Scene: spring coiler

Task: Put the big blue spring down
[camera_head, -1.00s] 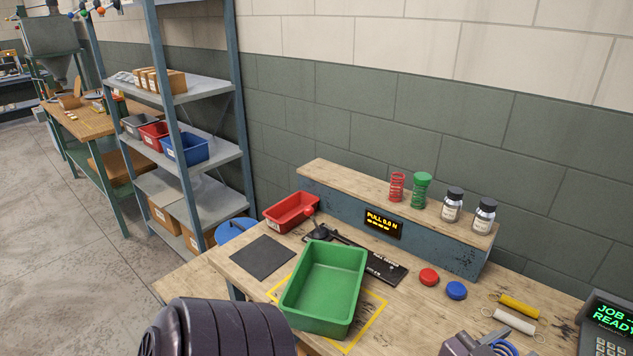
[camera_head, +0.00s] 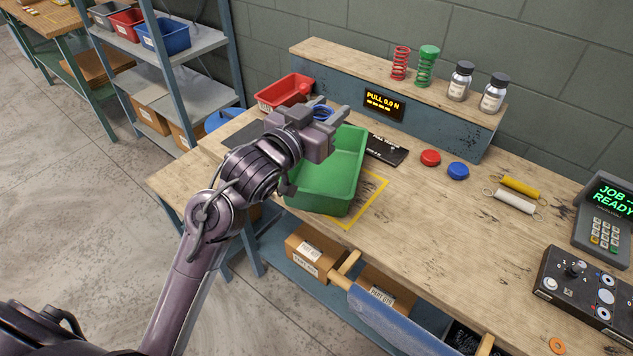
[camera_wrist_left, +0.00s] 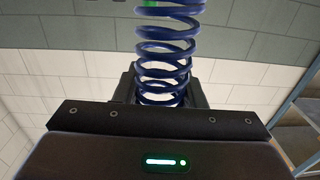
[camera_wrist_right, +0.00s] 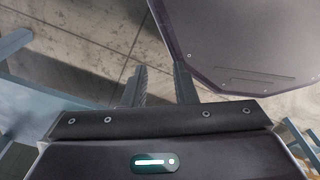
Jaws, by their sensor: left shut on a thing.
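The big blue spring (camera_head: 322,113) is held in my left gripper (camera_head: 329,119), over the back left part of the green tray (camera_head: 340,187). In the left wrist view the blue spring (camera_wrist_left: 168,48) stands out from between the left fingers, its coils filling the gap. The arm hides part of the tray and most of the spring in the head view. My right gripper is out of the head view. In the right wrist view my right gripper (camera_wrist_right: 160,72) is open, with nothing between its fingers.
A red bin (camera_head: 284,92) stands behind my left gripper. A dark mat (camera_head: 238,132) lies left of the tray, partly covered by the arm. Red (camera_head: 430,157) and blue caps (camera_head: 458,170) lie to the right. The raised shelf (camera_head: 340,62) holds springs and bottles. The front middle of the bench is clear.

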